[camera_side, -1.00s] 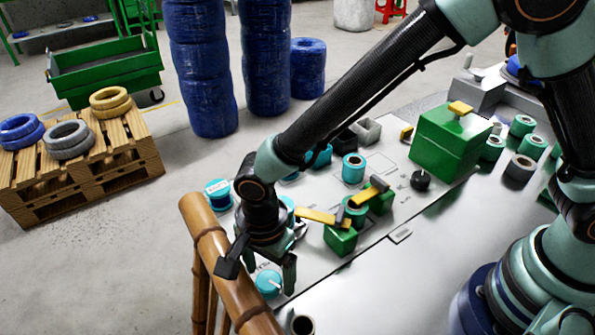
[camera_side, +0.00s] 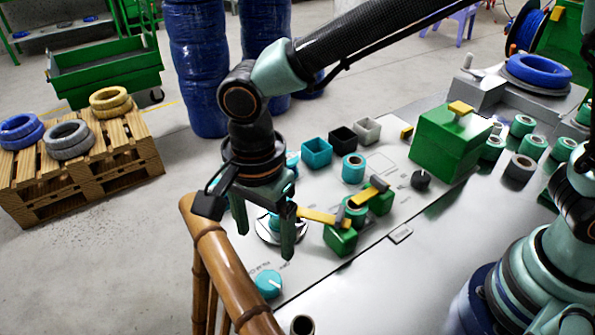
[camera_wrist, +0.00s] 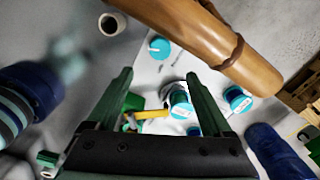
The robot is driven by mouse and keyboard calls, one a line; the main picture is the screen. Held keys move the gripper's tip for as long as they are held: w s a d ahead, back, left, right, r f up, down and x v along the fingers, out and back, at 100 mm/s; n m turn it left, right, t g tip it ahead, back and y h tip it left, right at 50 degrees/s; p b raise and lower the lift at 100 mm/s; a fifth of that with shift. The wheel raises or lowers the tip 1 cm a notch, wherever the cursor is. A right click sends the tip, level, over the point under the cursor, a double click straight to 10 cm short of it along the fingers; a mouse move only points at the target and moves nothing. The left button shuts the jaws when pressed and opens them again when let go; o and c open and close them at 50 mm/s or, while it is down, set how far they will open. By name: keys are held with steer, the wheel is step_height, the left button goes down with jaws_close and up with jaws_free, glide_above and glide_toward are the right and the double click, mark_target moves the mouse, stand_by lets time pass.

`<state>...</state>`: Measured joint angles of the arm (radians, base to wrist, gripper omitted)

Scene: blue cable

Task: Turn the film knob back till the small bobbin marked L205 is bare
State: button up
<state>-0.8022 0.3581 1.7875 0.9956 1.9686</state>
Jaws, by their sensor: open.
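The film knob (camera_side: 268,284), a teal dial with a white pointer, is on the pale panel's near left end. It also shows in the wrist view (camera_wrist: 160,47). My gripper (camera_side: 264,243) is open and empty, raised above the panel behind the knob and apart from it. In the wrist view the fingertips (camera_wrist: 159,77) stand apart. A teal bobbin (camera_wrist: 180,104) with a pale label lies below them, partly hidden in the side view. Another labelled teal bobbin (camera_wrist: 237,99) is to its right. The markings are too small to read, so I cannot tell which is L205.
A bamboo rail (camera_side: 225,255) runs close along the panel's left edge. Green blocks with a yellow arm (camera_side: 325,216) stand right of my gripper. Small open bins (camera_side: 317,152) and a green box (camera_side: 447,143) stand farther back.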

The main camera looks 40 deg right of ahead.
mark_target(269, 279)
step_height(269, 279, down, 12)
steer(key=m, duration=0.5)
steer(key=shift+s+a, duration=0.1)
stand_by(0.4)
steer(key=shift+c, duration=0.3)
jaws_close()
steer(key=shift+n, duration=2.4)
steer(key=shift+o, duration=0.3)
jaws_free()
